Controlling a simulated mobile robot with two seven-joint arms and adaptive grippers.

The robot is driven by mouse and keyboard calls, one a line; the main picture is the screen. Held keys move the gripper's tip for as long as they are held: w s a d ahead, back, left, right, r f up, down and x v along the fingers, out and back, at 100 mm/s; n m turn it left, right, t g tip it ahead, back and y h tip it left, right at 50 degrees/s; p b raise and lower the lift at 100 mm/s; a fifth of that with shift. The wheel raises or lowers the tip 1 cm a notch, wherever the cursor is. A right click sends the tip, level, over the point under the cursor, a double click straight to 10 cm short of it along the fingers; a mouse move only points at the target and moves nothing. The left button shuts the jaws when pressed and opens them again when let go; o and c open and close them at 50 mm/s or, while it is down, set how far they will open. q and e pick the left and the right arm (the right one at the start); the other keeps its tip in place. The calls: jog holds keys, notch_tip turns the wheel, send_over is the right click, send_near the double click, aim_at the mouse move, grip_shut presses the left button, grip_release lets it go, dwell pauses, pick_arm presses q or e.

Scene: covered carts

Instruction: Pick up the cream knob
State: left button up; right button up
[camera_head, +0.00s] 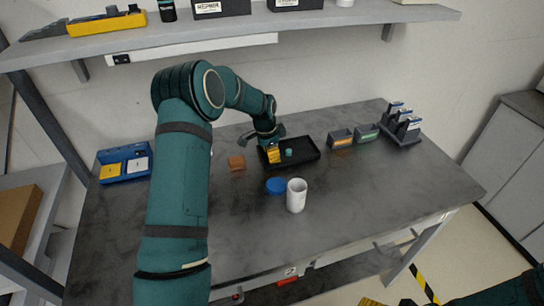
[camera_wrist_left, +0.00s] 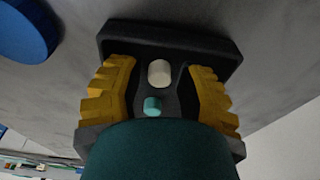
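In the left wrist view the cream knob (camera_wrist_left: 159,73), a small pale cylinder, lies in the black tray (camera_wrist_left: 170,35). A teal knob (camera_wrist_left: 152,106) lies close by it. My left gripper (camera_wrist_left: 165,88) is open, with its yellow fingers on either side of both knobs and touching neither that I can see. In the head view my left gripper (camera_head: 272,154) is over the left part of the tray (camera_head: 308,156). The teal knob (camera_head: 289,152) shows there, but the cream knob is hidden. My right gripper (camera_head: 388,302) barely shows at the bottom edge.
A white cup (camera_head: 297,195) and a blue disc (camera_head: 276,186) stand in front of the tray. A brown block (camera_head: 237,163) and a blue bin (camera_head: 124,164) are to the left. A shelf (camera_head: 240,28) hangs above.

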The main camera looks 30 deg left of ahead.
pick_arm(q)
jog(key=c, duration=0.4)
jog(key=shift+r, duration=0.1)
